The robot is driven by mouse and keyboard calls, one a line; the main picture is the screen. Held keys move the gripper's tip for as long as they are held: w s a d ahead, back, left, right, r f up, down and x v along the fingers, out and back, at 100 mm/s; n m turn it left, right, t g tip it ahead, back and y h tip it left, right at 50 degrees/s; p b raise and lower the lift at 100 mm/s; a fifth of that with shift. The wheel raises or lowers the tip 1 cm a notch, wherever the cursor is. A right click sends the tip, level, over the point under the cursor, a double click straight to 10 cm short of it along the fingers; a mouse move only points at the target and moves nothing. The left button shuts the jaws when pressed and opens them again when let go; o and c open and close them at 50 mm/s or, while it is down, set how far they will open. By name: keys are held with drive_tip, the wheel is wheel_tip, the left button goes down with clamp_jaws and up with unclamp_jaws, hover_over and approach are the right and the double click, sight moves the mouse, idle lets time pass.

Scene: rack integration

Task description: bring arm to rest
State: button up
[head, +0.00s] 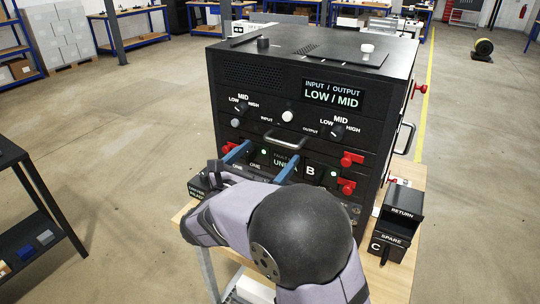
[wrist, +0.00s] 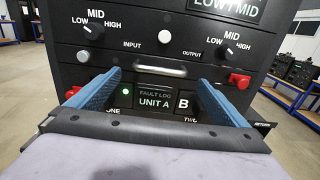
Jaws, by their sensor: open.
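My gripper (wrist: 158,100) is open in the wrist view, with its two blue fingers spread apart in front of the rack's lower panel and nothing between them. In the head view my gripper (head: 262,163) points at the front of the black rack (head: 255,105), and my grey arm hides part of the rack's lower front. The rack's display reads LOW / MID. Between the fingers, the wrist view shows a label reading FAULT LOG UNIT A (wrist: 155,98) and a lit green light (wrist: 125,91). I cannot tell whether the fingertips touch the panel.
The rack stands on a wooden bench (head: 405,270). Red latches (head: 350,159) and a silver handle (head: 283,139) stick out from its front. A black RETURN / SPARE holder (head: 395,225) stands to the right. A dark shelf (head: 30,225) is at left. The floor between is clear.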

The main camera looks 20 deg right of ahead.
idle(0.3)
drive_tip(key=s+f+m+g+y, duration=0.2)
drive_tip(key=s+f+m+g, duration=0.3)
drive_tip(key=f, duration=0.5)
drive_tip(key=s+f+m+g+y, duration=0.3)
drive_tip(key=s+f+m, duration=0.35)
drive_tip(key=f, duration=0.35)
drive_tip(key=s+a+f+m+g+y, duration=0.35)
drive_tip(key=s+m, duration=0.25)
drive_tip(key=s, duration=0.3)
drive_tip(key=s+a+f+m+g+y, duration=0.3)
drive_tip(key=s+m+y, duration=0.1)
drive_tip(key=s+m, duration=0.4)
drive_tip(key=shift+m+t, duration=0.75)
drive_tip(key=shift+t, duration=0.1)
drive_tip(key=shift+w+d+r, duration=0.1)
drive_tip(key=shift+d+r, duration=0.4)
drive_tip(key=shift+d, duration=0.25)
drive_tip(key=shift+w+d+r, duration=0.1)
drive_tip(key=shift+d+r, duration=0.4)
drive_tip(key=shift+d, duration=0.25)
drive_tip(key=shift+w+d+r, duration=0.1)
drive_tip(key=shift+d+r, duration=0.4)
drive_tip(key=shift+d, duration=0.25)
